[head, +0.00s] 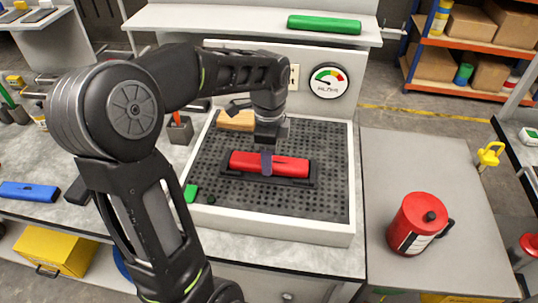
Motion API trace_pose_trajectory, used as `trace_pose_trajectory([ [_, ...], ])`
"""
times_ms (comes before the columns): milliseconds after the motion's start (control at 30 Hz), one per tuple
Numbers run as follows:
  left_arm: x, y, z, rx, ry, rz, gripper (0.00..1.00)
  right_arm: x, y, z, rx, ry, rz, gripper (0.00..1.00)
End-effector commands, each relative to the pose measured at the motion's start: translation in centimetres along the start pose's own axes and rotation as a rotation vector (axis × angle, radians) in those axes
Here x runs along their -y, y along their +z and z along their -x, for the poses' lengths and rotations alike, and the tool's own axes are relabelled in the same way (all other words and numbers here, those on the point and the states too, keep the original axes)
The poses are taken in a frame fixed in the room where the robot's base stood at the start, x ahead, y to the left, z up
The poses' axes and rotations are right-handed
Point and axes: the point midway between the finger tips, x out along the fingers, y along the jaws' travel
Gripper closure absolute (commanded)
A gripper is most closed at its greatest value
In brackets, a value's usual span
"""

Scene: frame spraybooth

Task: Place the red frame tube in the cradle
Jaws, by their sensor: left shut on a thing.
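The red frame tube (290,166) lies lengthwise, left to right, at the dark cradle (300,183) on the perforated floor of the spray booth (330,205). My left gripper (267,163) points down and is shut on the middle of the tube. The tube covers most of the cradle, and the cradle's dark edge shows along the front and at the ends. I cannot tell whether the tube rests fully on the cradle or is just above it. My right gripper is not in view.
The booth has a raised white rim and a back wall with a round gauge (328,80). A tan block (238,121) lies behind the cradle, a small green piece (190,193) at front left. A green tube (324,24) lies on the shelf. A red canister (418,224) stands right.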

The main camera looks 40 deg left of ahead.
Motion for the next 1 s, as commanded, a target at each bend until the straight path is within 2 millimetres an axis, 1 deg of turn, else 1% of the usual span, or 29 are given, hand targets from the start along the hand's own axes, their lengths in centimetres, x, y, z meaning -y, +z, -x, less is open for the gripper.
trace_pose_trajectory([
  [167,0.0,0.0,0.0,0.000,-0.001,0.000,1.00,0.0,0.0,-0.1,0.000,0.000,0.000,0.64],
  [267,0.0,0.0,-0.3,0.000,-0.001,0.000,1.00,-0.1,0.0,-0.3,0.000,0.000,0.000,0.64],
  [300,0.0,0.0,-0.3,0.000,-0.001,0.000,0.53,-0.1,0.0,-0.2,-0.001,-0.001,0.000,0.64],
  [533,0.0,0.0,-0.3,0.000,0.000,0.000,0.35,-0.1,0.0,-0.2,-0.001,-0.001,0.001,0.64],
  [567,0.0,0.0,-0.3,0.000,0.000,0.000,0.33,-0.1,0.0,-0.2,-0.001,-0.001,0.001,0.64],
  [800,0.0,0.0,-0.2,0.000,0.000,0.000,0.33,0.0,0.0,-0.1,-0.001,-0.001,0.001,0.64],
  [900,0.0,0.0,0.3,0.000,-0.001,0.000,0.33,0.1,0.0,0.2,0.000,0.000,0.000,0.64],
  [1000,0.1,0.0,1.0,0.000,-0.004,0.000,0.33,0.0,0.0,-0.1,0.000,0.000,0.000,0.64],
])
